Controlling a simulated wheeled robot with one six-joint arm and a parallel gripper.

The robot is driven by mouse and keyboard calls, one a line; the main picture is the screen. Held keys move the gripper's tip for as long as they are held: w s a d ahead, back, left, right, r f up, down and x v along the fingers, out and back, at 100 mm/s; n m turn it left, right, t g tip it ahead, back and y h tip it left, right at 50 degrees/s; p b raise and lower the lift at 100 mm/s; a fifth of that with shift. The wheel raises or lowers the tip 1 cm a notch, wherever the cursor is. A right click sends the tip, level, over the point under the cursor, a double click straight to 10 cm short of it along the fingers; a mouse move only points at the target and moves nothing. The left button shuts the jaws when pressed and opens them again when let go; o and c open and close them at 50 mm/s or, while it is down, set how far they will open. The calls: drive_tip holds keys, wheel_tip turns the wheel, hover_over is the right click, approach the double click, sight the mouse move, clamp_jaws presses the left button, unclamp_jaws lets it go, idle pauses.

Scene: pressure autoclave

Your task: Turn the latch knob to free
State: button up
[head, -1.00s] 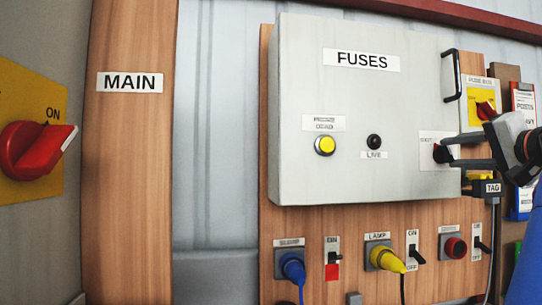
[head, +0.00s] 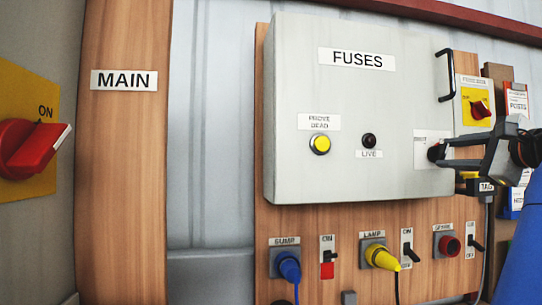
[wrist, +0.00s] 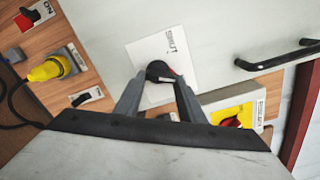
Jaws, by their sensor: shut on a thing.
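The latch knob (head: 434,152) is small and dark, on a white label plate at the right side of the grey FUSES box (head: 300,175). My gripper (head: 441,153) reaches it from the right, with its fingers closed around the knob. In the wrist view the black knob (wrist: 158,71) sits between the two fingertips of my gripper (wrist: 160,82), and a light pointer mark shows on it. The fingers partly hide the knob, and its label is not readable in full.
A black handle (head: 445,75) stands out from the box's right edge. A red knob on a yellow plate (head: 481,108) is close by on the right. Below are a blue plug (head: 289,268), a yellow plug (head: 381,257) and switches. A red MAIN switch (head: 32,148) is far left.

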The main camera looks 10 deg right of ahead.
drive_tip(key=shift+f+m, duration=0.15)
drive_tip(key=shift+m, duration=1.45)
drive_tip(key=o, duration=1)
drive_tip(key=shift+o, duration=0.2)
drive_tip(key=shift+s, duration=0.1)
drive_tip(key=s, duration=1.7)
